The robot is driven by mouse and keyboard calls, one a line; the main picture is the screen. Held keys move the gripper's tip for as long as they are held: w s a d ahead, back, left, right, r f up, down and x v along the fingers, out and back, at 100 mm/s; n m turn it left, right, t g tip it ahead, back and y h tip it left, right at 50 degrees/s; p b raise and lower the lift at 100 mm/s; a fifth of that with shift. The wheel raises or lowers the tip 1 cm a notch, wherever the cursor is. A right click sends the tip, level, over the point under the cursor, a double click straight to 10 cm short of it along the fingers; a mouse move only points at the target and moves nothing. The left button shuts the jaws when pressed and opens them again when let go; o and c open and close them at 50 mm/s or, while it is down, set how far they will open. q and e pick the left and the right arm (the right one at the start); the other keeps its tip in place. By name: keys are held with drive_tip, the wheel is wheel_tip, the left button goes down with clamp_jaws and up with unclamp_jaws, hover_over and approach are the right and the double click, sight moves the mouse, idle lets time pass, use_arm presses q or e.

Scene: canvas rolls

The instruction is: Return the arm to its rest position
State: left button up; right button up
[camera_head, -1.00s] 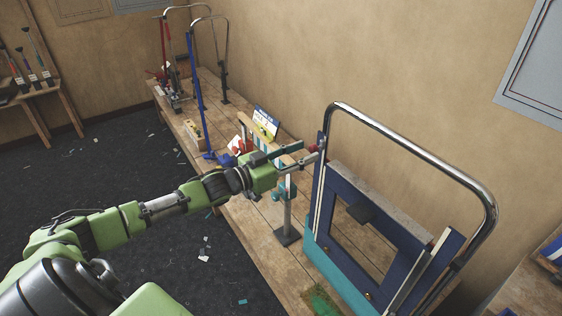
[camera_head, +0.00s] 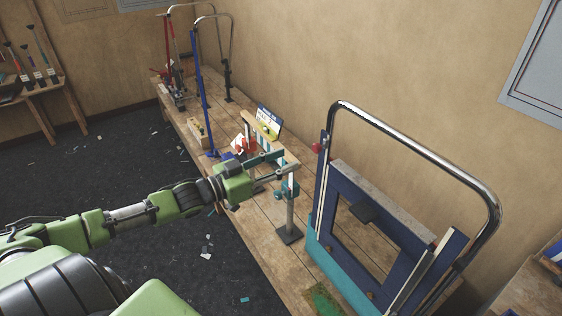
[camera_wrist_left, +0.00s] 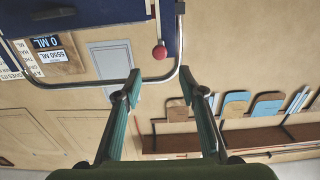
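My left arm comes in from the left in the head view, with its gripper (camera_head: 274,168) held above the wooden bench (camera_head: 262,228). The left wrist view shows the two green fingers of this gripper (camera_wrist_left: 160,88) spread apart with nothing between them. The blue frame (camera_head: 385,225) with a bent chrome tube (camera_head: 420,152) stands to the right of the gripper, apart from it. Part of the blue frame and a red knob (camera_wrist_left: 159,52) show at the top of the left wrist view. My right gripper is in neither view.
A grey post (camera_head: 289,215) with a dark foot stands on the bench close below the gripper. A yellow and white sign (camera_head: 267,122) and a tall blue post (camera_head: 203,90) stand farther back. The dark floor (camera_head: 110,180) left of the bench is largely open.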

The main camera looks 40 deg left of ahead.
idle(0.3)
